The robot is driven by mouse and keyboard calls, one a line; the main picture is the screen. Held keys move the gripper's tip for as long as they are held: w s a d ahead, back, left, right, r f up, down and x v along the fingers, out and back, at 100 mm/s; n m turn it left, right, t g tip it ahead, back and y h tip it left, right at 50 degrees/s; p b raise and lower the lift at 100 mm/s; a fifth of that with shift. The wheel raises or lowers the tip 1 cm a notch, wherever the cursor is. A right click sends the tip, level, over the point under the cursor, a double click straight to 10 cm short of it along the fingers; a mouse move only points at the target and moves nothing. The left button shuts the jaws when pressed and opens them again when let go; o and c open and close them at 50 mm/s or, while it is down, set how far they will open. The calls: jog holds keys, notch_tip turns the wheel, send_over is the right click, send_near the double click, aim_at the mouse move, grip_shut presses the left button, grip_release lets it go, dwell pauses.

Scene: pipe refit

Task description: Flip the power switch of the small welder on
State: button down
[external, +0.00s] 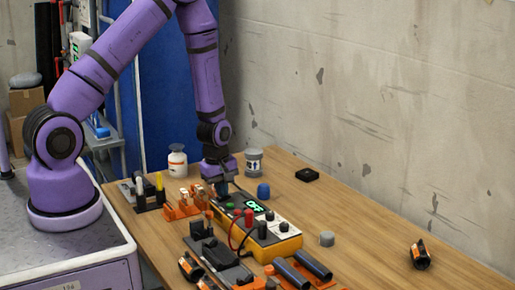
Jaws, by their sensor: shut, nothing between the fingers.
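The small welder (287,247) is a yellow box with a dark and light top panel, on the wooden table. A lit green display (256,206) shows at its back edge; it seems to read OFF. A green knob, a red plug and black knobs stand on the panel. My gripper (222,192) points down, shut and empty, low over the welder's back left end. I cannot tell whether it touches the panel. I cannot make out the power switch; it may be hidden by my gripper.
Orange clamps (183,206) stand left of the welder, dark pipes (304,262) in front. A white bottle (177,161), a grey can (254,162) and a blue cap (263,190) stand behind it. The table's right side is mostly clear; a concrete wall (380,110) rises behind.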

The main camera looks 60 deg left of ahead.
aim_at(219, 202)
notch_tip(219, 202, up, 14)
jog(key=s, duration=0.2)
dwell(0.6)
jog(key=shift+f, duration=0.1)
jog(key=shift+w+d+g+y, duration=0.15)
jog(key=shift+w+d+y, duration=0.45)
jog(key=shift+d+y, duration=0.25)
jog(key=shift+w+d+g+y, duration=0.15)
jog(key=shift+w+d+y, duration=0.45)
jog(key=shift+d+y, duration=0.2)
